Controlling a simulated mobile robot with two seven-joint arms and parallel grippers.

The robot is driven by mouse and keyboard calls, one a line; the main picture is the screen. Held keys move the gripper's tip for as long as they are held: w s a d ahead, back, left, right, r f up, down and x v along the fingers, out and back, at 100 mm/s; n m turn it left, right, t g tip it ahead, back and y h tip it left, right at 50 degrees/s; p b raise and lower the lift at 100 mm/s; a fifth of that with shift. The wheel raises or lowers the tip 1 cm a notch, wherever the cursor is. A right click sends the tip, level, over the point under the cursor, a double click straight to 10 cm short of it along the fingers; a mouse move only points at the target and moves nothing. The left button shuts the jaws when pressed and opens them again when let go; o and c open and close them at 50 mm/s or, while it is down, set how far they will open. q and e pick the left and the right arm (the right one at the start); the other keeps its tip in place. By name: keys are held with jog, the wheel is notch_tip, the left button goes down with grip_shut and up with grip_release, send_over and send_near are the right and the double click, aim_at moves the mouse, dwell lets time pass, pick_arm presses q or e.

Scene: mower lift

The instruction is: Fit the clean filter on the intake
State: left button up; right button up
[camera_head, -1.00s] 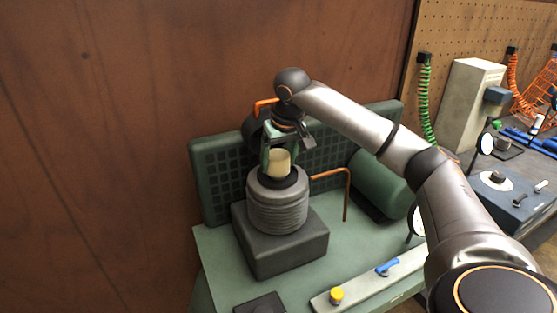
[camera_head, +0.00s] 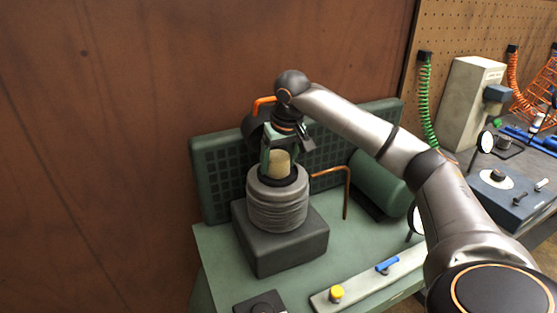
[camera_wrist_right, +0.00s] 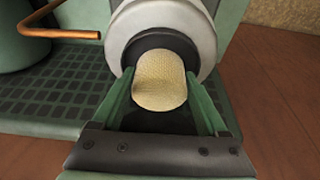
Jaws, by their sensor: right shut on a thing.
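The clean filter is a cream, mesh-textured cylinder (camera_head: 279,163), also seen in the right wrist view (camera_wrist_right: 160,82). It stands upright over the dark ring on top of the ribbed grey intake (camera_head: 277,206), which shows in the right wrist view as a pale round body (camera_wrist_right: 205,45). The filter's lower end meets the dark ring; I cannot tell how deep it sits. My right gripper (camera_head: 278,160) comes down from above with its green fingers on both sides of the filter, shut on it. My left gripper is not in view.
The intake stands on a dark block (camera_head: 290,252) on a green bench (camera_head: 215,262). A copper pipe (camera_head: 346,190) and green tank (camera_head: 382,183) are close on the right. A green grille panel (camera_head: 215,175) stands behind.

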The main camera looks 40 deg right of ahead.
jog(key=o, duration=1.1)
jog(key=shift+c, duration=0.2)
jog(key=shift+r, duration=0.1)
jog(key=v, duration=1)
jog(key=shift+s+r, duration=0.15)
jog(key=shift+r, duration=0.2)
